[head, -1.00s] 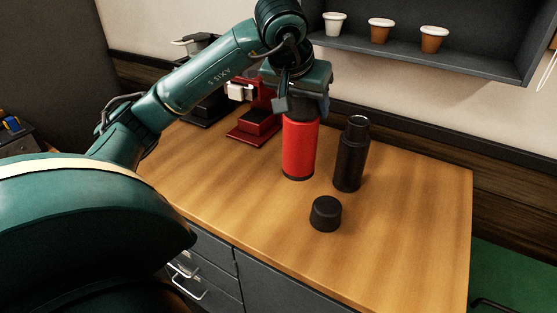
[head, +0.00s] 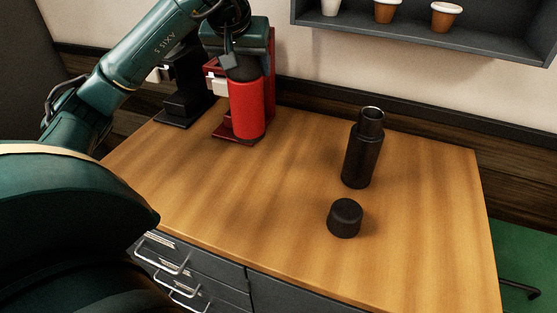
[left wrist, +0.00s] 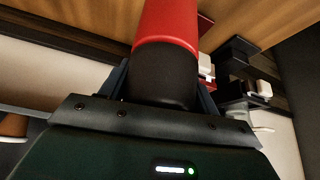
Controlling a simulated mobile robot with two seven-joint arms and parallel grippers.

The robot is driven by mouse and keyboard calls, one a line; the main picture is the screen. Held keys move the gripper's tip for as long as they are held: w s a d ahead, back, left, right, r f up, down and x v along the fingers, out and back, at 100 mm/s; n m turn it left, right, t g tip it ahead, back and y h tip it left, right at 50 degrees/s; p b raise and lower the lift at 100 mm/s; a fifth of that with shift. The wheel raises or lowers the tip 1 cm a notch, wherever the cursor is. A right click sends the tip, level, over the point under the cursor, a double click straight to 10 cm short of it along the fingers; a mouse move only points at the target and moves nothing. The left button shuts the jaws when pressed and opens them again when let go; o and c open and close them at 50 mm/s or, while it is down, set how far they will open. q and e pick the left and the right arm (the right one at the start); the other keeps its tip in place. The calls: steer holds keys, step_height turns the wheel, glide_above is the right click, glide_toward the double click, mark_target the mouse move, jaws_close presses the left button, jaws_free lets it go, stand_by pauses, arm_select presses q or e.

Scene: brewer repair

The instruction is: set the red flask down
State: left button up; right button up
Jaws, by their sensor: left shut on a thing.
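The red flask (head: 248,108) is upright, with a dark top section, in front of the red brewer (head: 270,75) at the back left of the counter. My left gripper (head: 243,64) is shut on the dark top of the flask from above. In the left wrist view the flask's red body (left wrist: 167,22) and dark top (left wrist: 162,78) show between the jaws. The flask's bottom is close to the brewer's base and the counter; I cannot tell whether it touches. My right gripper is not in view.
A black flask without a lid (head: 362,150) stands on the wooden counter (head: 290,170), with a black cap (head: 345,218) in front of it. A black brewer (head: 184,92) is left of the red one. A shelf (head: 480,38) holds cups. The middle counter is clear.

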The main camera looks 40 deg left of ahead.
mark_target(246, 106)
arm_select(q)
steer(key=shift+a, duration=0.3)
steer(key=shift+a+f, duration=0.15)
step_height(246, 106, down, 10)
steer(key=shift+r, duration=0.25)
steer(key=shift+f+b, duration=0.2)
steer(key=shift+b, duration=0.1)
steer(key=o, duration=1.7)
